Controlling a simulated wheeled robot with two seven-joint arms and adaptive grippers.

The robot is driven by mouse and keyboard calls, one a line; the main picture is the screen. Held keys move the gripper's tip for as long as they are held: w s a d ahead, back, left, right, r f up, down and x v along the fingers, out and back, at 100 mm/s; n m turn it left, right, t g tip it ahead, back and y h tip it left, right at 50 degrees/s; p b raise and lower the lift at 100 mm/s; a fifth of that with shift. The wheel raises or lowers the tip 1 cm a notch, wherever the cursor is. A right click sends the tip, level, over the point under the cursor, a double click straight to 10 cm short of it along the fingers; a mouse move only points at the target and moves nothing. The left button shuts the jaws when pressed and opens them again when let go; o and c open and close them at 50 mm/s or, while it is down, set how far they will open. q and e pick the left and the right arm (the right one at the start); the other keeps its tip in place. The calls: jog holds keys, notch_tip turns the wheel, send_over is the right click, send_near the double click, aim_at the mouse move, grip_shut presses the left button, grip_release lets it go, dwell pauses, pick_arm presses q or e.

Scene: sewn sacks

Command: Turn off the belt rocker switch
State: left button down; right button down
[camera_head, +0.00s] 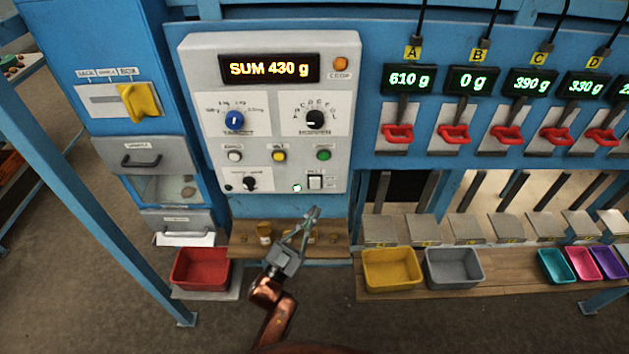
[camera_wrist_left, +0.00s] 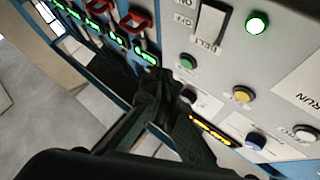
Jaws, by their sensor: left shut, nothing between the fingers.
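The belt rocker switch (camera_head: 315,182) is a small white rocker in a dark frame at the lower right of the grey control panel (camera_head: 340,55). In the left wrist view the rocker (camera_wrist_left: 209,26) shows large near the top, with BELT and OFF lettering beside it. A lit green lamp (camera_head: 297,188) sits left of the rocker; it also glows in the wrist view (camera_wrist_left: 257,22). Which way the rocker is tipped I cannot tell. My left gripper (camera_head: 312,213) is shut and empty, just below the panel's lower edge and the rocker, apart from it. My right gripper is not in view.
Above the rocker are a green button (camera_head: 323,155), a yellow button (camera_head: 279,156) and a black dial (camera_head: 315,119). A small knob (camera_head: 250,182) is left of the lamp. Red levers (camera_head: 398,134) line the right. A wooden shelf (camera_head: 240,245) and bins, including a yellow one (camera_head: 391,270), stand below.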

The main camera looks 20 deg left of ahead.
aim_at(315, 183)
pick_arm(q)
jog(key=w+a+r+b, duration=0.1)
jog(key=w+a, duration=0.1)
jog(key=w, duration=0.5)
jog(key=shift+w, duration=0.1)
dwell(1.4)
jog(key=shift+w+a, duration=0.15)
jog(key=shift+w, duration=0.2)
jog(key=shift+w, duration=0.3)
dwell(0.7)
jog(key=shift+s+r, duration=0.1)
jog(key=shift+s, duration=0.65)
jog(key=shift+s, duration=0.1)
